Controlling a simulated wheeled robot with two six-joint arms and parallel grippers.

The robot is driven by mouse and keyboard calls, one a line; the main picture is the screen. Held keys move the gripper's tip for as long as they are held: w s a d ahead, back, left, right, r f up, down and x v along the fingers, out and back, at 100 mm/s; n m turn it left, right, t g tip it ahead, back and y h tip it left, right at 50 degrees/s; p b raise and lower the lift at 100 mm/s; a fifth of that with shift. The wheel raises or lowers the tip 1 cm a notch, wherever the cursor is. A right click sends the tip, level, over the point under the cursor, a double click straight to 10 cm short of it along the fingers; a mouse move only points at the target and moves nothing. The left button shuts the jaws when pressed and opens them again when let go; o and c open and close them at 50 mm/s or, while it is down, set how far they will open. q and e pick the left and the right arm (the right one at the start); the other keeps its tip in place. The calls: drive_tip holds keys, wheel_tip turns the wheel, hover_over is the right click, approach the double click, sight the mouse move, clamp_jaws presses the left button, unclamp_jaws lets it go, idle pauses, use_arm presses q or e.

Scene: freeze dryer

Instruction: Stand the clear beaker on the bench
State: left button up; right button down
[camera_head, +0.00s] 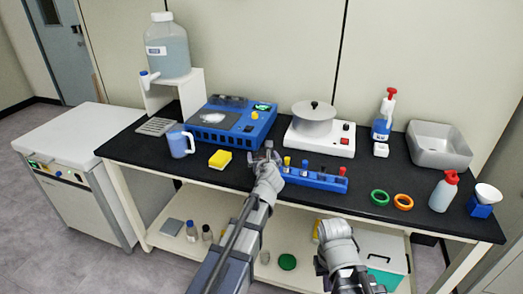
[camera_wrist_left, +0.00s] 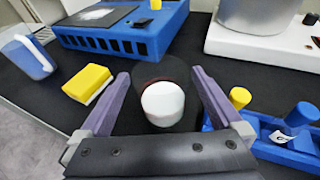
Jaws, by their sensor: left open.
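The clear beaker (camera_wrist_left: 162,75) shows in the left wrist view, with a white mass (camera_wrist_left: 163,103) seen in its lower part. It looks upright, with its base on or close to the dark bench (camera_wrist_left: 60,125); contact is hard to tell. My left gripper (camera_wrist_left: 160,105) is open, with one purple finger on each side of the beaker; I see no clear grip on it. In the head view my left gripper (camera_head: 268,154) is over the bench's front part and mostly hides the beaker. My right gripper (camera_head: 338,240) is low before the bench's front edge, its fingers not clear.
A yellow sponge (camera_head: 220,159) and a blue jug (camera_head: 181,142) stand left of my left gripper. A blue rack (camera_head: 325,182) with colored caps is close on its right. Behind are a blue device (camera_head: 232,122) and a white device (camera_head: 340,141). Green (camera_head: 379,197) and orange rings (camera_head: 403,202) lie farther right.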

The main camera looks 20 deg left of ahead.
use_arm(q)
drive_tip(key=p+v, duration=0.1)
drive_tip(key=v, duration=0.6)
drive_tip(key=shift+p, duration=0.3)
drive_tip(key=s+d+f+n+g+h, duration=0.1)
drive_tip(key=s+d+f+n+g, duration=0.3)
drive_tip(key=s+n, duration=0.5)
drive_tip(key=s+d+f+n+g+h, duration=0.1)
drive_tip(key=s+d+f+n+g, duration=0.4)
drive_tip(key=s+n, duration=0.4)
drive_tip(key=s+d+f+n+g+h, duration=0.2)
drive_tip(key=s+d+f+n+g, duration=0.2)
drive_tip(key=s+n, duration=0.5)
wheel_tip(320, 180, down, 2)
drive_tip(key=shift+d+f+n+g, duration=0.2)
drive_tip(key=shift+d+n+g, duration=0.1)
drive_tip(key=shift+n+g, duration=0.15)
